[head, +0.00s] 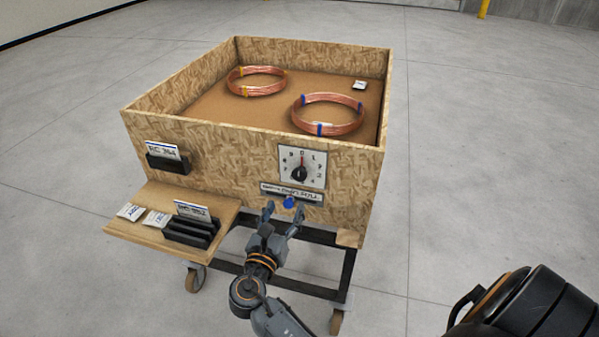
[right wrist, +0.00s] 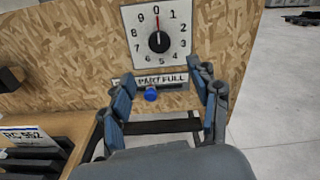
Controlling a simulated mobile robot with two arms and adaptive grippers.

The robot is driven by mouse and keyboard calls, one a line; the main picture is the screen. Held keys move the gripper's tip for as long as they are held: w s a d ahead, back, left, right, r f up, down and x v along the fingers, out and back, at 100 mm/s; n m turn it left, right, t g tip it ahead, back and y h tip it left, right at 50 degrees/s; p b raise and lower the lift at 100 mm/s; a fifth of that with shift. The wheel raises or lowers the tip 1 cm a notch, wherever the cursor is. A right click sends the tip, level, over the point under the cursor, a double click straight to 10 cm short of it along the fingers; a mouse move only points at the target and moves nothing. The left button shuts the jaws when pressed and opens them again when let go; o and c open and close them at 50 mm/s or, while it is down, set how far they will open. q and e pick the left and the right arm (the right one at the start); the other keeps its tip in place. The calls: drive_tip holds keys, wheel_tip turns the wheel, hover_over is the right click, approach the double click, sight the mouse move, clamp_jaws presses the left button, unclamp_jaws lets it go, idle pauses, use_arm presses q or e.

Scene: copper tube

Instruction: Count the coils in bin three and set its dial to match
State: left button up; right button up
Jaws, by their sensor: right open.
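The bin (head: 250,155) is an open-topped chipboard box on a wheeled black frame. Inside lie two copper coils: one with yellow ties (head: 257,89) at the back left, one with blue ties (head: 328,131) at the front right. The square white dial (head: 317,160) is on the front wall; its black knob (right wrist: 159,42) has its red mark pointing up at 0. Below it is a strip reading PART FULL (right wrist: 163,80) with a blue knob (right wrist: 151,94). My right gripper (head: 284,206) is open, its fingers on either side of the blue knob, apparently apart from it. My left gripper is out of view.
A black holder with a card (head: 168,157) is on the front wall at left. A wooden shelf (head: 135,228) below it carries two small packets and black slots with a card (head: 193,211). A small packet (head: 359,85) lies inside the bin.

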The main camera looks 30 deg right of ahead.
sight(298, 177)
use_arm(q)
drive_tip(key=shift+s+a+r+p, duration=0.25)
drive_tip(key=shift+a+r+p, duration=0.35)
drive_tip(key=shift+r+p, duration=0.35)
use_arm(e)
drive_tip(key=x, duration=1.3)
drive_tip(key=shift+w+d, duration=0.1)
drive_tip(key=shift+w, duration=0.1)
drive_tip(key=shift+c, duration=0.3)
drive_tip(key=c, duration=1.1)
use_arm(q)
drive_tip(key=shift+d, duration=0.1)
use_arm(e)
drive_tip(key=shift+c, duration=0.2)
